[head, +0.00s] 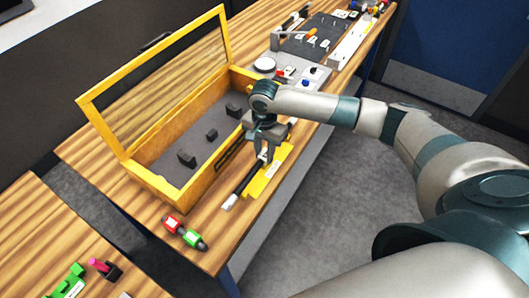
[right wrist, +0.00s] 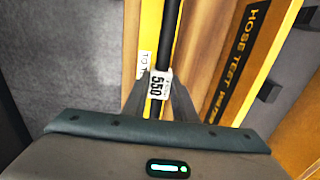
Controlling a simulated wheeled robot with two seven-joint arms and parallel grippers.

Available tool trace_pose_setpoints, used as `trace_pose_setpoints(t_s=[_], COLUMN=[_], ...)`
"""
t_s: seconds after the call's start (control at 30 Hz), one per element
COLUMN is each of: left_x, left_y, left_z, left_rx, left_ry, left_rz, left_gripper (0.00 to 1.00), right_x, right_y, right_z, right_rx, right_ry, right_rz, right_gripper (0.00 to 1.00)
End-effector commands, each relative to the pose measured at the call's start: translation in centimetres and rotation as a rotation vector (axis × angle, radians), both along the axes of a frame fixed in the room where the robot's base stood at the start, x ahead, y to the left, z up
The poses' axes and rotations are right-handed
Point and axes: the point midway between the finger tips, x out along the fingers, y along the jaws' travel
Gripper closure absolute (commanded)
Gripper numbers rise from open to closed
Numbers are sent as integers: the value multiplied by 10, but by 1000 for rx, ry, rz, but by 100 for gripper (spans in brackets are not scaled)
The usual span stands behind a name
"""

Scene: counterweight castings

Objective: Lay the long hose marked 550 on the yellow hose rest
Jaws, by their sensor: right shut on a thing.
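The long black hose (head: 243,184) has a white end fitting, and the right wrist view shows its white tag reading 550 (right wrist: 159,85). My right gripper (head: 266,153) points down and is shut on the hose at the tag; its fingers (right wrist: 158,78) stand either side of it. The yellow hose rest (head: 262,181) lies along the table's front edge, and it also shows in the right wrist view (right wrist: 150,38) under the hose. The hose runs along the rest; I cannot tell whether they touch. My left gripper is not in view.
A yellow-framed box (head: 160,185) with an open clear lid stands just behind the rest, marked HOSE TEST (right wrist: 240,60). Red and green fittings (head: 185,232) lie near the front corner. A grey panel with a gauge (head: 264,65) stands beyond the arm.

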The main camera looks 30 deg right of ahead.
Motion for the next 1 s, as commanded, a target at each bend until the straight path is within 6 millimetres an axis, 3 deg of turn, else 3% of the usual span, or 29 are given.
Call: trace_pose_setpoints(t_s=[1.0], left_x=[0], left_y=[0], left_z=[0], left_rx=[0], left_ry=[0], left_rz=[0], left_gripper=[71], right_x=[1], right_y=[0], right_z=[-12], right_rx=[0], right_ry=[-2], right_rz=[-1], right_gripper=[95])
